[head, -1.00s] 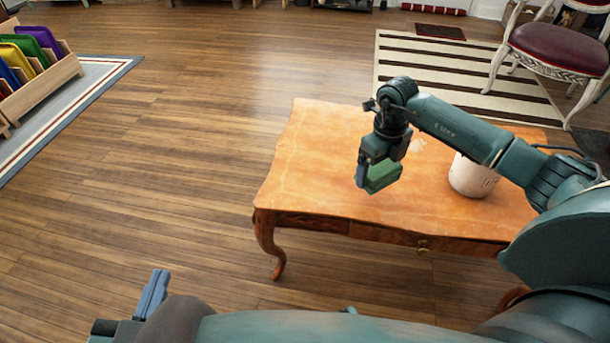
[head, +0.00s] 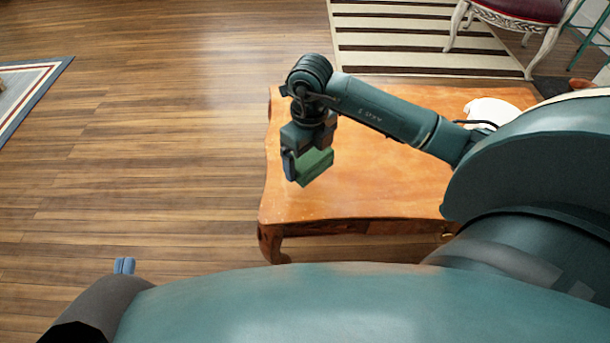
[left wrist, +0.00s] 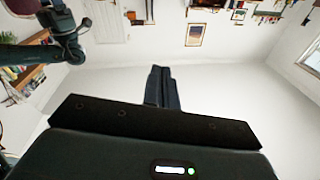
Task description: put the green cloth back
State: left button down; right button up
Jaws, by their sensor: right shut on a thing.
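The green cloth (head: 316,168) is a small folded block held in my right gripper (head: 303,168), which is shut on it. The gripper points down over the left part of the wooden table (head: 380,190), and the cloth looks to be above the tabletop; the exact gap cannot be told. My left gripper (head: 124,266) shows only its blue fingertips at the lower left, over the floor. In the left wrist view its fingers (left wrist: 161,85) are together with nothing between them.
A white pot (head: 492,110) stands on the table's right side, partly hidden by my right arm. A striped rug (head: 420,45) and a chair (head: 515,12) are behind the table. A grey-edged rug (head: 30,85) lies at far left. The floor between is clear.

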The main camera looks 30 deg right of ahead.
notch_tip(320, 180, down, 3)
jog(key=shift+r, duration=0.2)
pick_arm(q)
jog(key=shift+w+d+b, duration=0.15)
jog(key=shift+w+b, duration=0.1)
jog(key=shift+b, duration=0.75)
pick_arm(e)
jog(key=shift+f, duration=2.3)
jog(key=shift+f, duration=0.1)
jog(key=o, duration=0.5)
pick_arm(q)
jog(key=shift+r+t+h, duration=0.1)
jog(key=shift+t+h, duration=0.2)
pick_arm(e)
jog(key=shift+o, duration=0.9)
